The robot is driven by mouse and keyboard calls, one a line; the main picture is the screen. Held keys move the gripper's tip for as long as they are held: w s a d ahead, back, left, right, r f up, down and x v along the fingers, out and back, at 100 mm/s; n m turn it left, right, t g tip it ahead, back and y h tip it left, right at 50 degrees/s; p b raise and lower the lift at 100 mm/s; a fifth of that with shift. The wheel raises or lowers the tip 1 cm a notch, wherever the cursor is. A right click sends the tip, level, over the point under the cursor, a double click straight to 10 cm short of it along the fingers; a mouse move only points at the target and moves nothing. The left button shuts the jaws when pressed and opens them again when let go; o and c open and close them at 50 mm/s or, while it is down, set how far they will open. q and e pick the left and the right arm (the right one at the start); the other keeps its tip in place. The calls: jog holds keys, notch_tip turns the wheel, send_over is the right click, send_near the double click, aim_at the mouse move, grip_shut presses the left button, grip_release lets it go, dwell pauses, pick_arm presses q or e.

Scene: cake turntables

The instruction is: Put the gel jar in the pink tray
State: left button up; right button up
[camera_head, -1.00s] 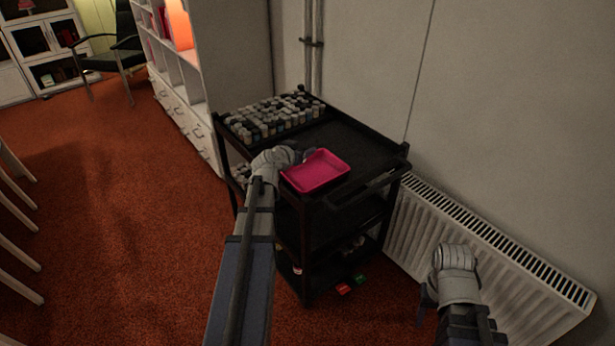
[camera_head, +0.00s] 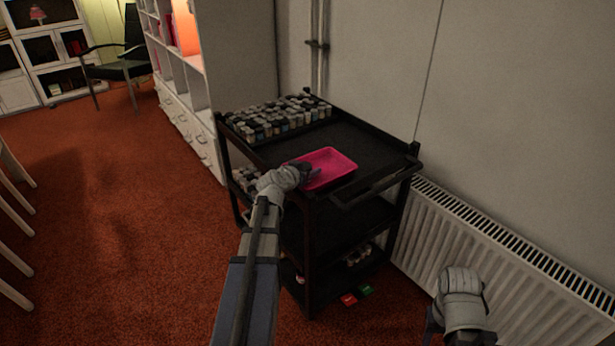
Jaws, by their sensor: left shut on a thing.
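The pink tray (camera_head: 335,158) lies on the top shelf of the black cart, at its near side. My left gripper (camera_head: 312,173) is at the left edge of the tray, its dark fingertips overlapping the tray in the picture. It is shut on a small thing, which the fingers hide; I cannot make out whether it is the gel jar. Whether the fingers touch the tray is not clear. My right gripper (camera_head: 433,320) is low at the bottom right, in front of the radiator, and partly hidden by its own wrist. I cannot pick out a gel jar anywhere.
Several small jars (camera_head: 275,118) stand close together at the back left of the cart (camera_head: 365,150). The top shelf is bare behind and right of the tray. A white radiator (camera_head: 500,245) stands right of the cart. Red (camera_head: 348,299) and green (camera_head: 366,290) items lie low by the cart.

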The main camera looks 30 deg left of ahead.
pick_arm(q)
jog(key=shift+f, duration=0.15)
jog(key=o, duration=1.4)
jog(key=shift+s+r+p, duration=0.15)
jog(key=shift+r+p, duration=0.15)
jog(key=shift+r, duration=0.05)
jog(key=p+v, duration=0.4)
jog(key=v, duration=0.7)
jog(key=shift+s, duration=0.35)
